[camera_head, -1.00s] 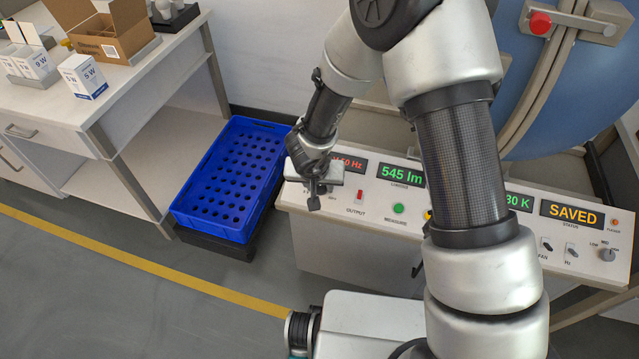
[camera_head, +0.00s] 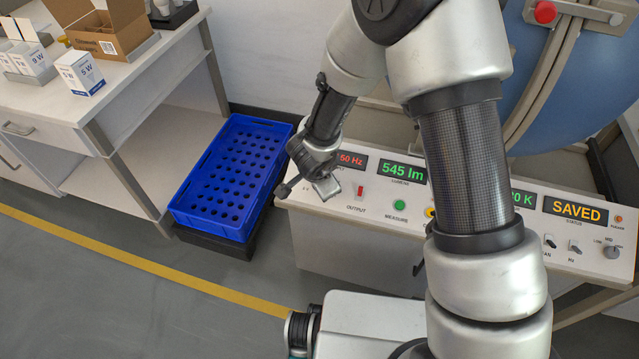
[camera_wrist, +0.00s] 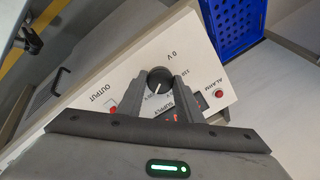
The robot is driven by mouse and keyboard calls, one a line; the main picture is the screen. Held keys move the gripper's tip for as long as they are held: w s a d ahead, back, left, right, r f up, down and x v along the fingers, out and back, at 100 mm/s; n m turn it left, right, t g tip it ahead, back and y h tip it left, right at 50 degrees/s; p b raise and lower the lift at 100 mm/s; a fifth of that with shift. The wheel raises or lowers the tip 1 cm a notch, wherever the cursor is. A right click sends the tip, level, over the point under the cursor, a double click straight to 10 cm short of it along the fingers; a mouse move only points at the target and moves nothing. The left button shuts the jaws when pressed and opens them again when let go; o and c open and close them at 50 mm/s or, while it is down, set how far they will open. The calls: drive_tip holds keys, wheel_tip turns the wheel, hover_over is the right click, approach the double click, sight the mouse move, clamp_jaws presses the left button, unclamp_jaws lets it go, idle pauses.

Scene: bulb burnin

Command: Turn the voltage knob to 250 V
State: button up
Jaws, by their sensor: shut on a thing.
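The voltage knob (camera_wrist: 160,77) is round and black with a white pointer line, and shows in the wrist view. Its pointer aims down and slightly left in that view, away from the "0 V" mark (camera_wrist: 168,55). Other voltage marks around it are partly hidden or too small to read surely. My gripper (camera_wrist: 159,84) is shut on the knob, with one finger on each side. In the head view my gripper (camera_head: 322,178) is at the panel's left end and hides the knob.
Displays read "50 Hz", "545 lm" and "SAVED". A blue crate (camera_head: 190,190) stands left of the panel.

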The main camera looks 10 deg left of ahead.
drive_tip(key=m+b, duration=0.2)
drive_tip(key=m, duration=0.4)
drive_tip(key=shift+f+t+b, duration=0.15)
drive_tip(key=shift+t+b, duration=0.15)
drive_tip(key=shift+b, duration=0.1)
drive_tip(key=m+b, duration=0.2)
drive_tip(key=m, duration=0.4)
drive_tip(key=shift+m, duration=0.3)
drive_tip(key=o, duration=1)
drive_tip(key=shift+o, duration=0.2)
drive_tip(key=shift+s, duration=0.1)
drive_tip(key=p+v, duration=0.8)
drive_tip(key=v, duration=0.9)
drive_tip(key=shift+s+a+r, duration=0.2)
drive_tip(key=shift+s+a, duration=0.05)
drive_tip(key=shift+s, duration=0.05)
